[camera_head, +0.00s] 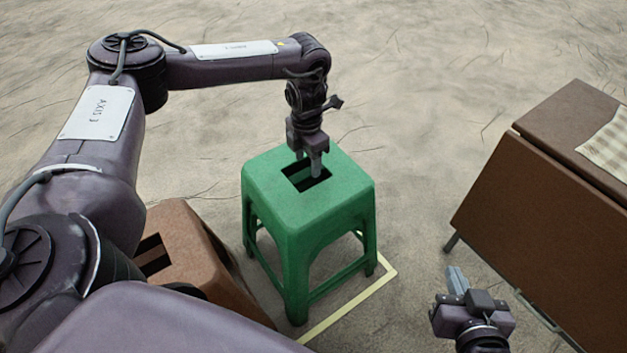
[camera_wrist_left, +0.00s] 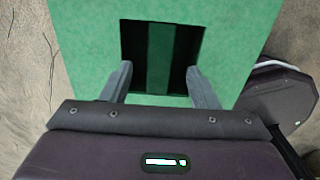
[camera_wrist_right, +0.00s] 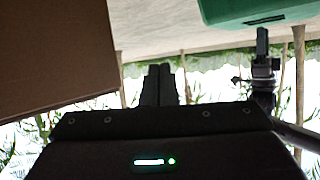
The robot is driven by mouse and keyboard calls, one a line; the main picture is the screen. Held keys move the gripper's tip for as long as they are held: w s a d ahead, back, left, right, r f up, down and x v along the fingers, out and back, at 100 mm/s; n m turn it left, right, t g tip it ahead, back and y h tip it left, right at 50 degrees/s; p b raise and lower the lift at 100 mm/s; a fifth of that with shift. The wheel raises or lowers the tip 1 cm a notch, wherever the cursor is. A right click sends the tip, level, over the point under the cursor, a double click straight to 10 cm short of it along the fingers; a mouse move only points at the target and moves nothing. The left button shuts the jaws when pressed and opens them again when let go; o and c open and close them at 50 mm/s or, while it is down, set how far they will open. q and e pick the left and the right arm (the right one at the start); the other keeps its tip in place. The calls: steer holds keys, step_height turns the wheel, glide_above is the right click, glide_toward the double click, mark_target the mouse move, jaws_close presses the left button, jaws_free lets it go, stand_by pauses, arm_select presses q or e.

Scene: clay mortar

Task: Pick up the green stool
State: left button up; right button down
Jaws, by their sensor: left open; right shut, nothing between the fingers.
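The green stool (camera_head: 335,205) stands upright on the ground in the middle of the head view. Its seat has a dark rectangular opening with a bar across it. My left gripper (camera_head: 312,172) is open and points down at the seat, right at this opening. In the left wrist view the two fingers (camera_wrist_left: 160,88) are apart on either side of the opening in the green seat (camera_wrist_left: 225,45); I cannot tell whether they touch it. My right gripper (camera_head: 457,280) is shut and empty, to the right of the stool. The stool (camera_wrist_right: 255,10) shows at the top of the right wrist view.
A brown stool (camera_head: 190,240) stands left of the green stool, partly hidden by my left arm. A brown folding table (camera_head: 535,195) with a checked cloth (camera_head: 610,148) is at the right. A pale yellow line (camera_head: 350,303) lies on the ground. The sandy ground behind is clear.

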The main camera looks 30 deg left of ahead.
mark_target(306, 172)
arm_select(q)
steer(key=shift+s+f, duration=0.25)
steer(key=shift+f, duration=0.8)
step_height(306, 172, down, 3)
steer(key=shift+w+a+r+b, duration=0.1)
steer(key=shift+r+b, duration=0.1)
steer(key=shift+b, duration=0.65)
step_height(306, 172, down, 2)
steer(key=shift+f+b, duration=0.25)
steer(key=shift+b, duration=0.15)
jaws_close()
arm_select(e)
step_height(306, 172, up, 20)
steer(key=w+d+t+y, duration=0.1)
steer(key=t+y, duration=0.2)
steer(key=t, duration=0.7)
steer(key=shift+y, duration=0.4)
arm_select(q)
steer(key=shift+w+r, duration=0.1)
arm_select(e)
steer(key=shift+w+r, duration=0.1)
